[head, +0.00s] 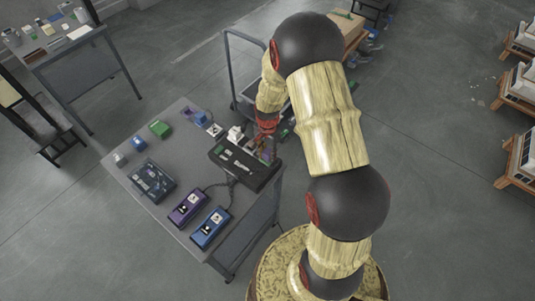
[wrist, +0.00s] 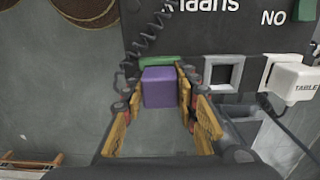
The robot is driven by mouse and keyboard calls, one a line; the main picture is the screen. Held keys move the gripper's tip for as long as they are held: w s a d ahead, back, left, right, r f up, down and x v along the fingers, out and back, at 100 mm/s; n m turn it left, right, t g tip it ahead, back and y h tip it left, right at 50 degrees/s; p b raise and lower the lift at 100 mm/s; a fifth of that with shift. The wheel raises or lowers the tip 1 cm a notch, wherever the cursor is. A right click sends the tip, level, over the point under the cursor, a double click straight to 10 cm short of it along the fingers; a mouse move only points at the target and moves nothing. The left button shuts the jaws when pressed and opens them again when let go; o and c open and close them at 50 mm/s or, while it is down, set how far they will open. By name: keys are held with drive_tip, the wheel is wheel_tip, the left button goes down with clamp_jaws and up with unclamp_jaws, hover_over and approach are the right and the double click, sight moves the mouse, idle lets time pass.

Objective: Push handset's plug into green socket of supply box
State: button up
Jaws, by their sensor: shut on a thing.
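My gripper (wrist: 161,84) is shut on a purple plug (wrist: 160,88), one finger on each side of it. A green edge (wrist: 160,61), seemingly the green socket's frame, shows just beyond the plug; the plug hides the rest, so I cannot tell whether it is inside or only in front. A dark coiled cord (wrist: 157,22) runs beside the plug. The supply box (wrist: 215,35) is the dark panel with white lettering; in the head view it is the black box (head: 238,176). My gripper (head: 267,124) is at its far side. A purple handset (head: 188,208) lies on the table.
Right of the green edge is an empty grey-framed socket (wrist: 223,73), then a white plug (wrist: 292,82) marked TABLE. A blue handset (head: 210,229), a dark tray (head: 152,180) and small boxes share the grey table (head: 155,226). A trolley (head: 232,60) stands behind.

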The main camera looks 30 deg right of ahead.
sight(268, 152)
drive_tip(key=shift+f, duration=0.1)
drive_tip(key=o, duration=1.3)
drive_tip(key=shift+c, duration=0.2)
drive_tip(key=shift+o, duration=1)
drive_tip(key=shift+r, duration=0.2)
drive_tip(key=shift+r+p, duration=2.2)
drive_tip(key=shift+r, duration=1.15)
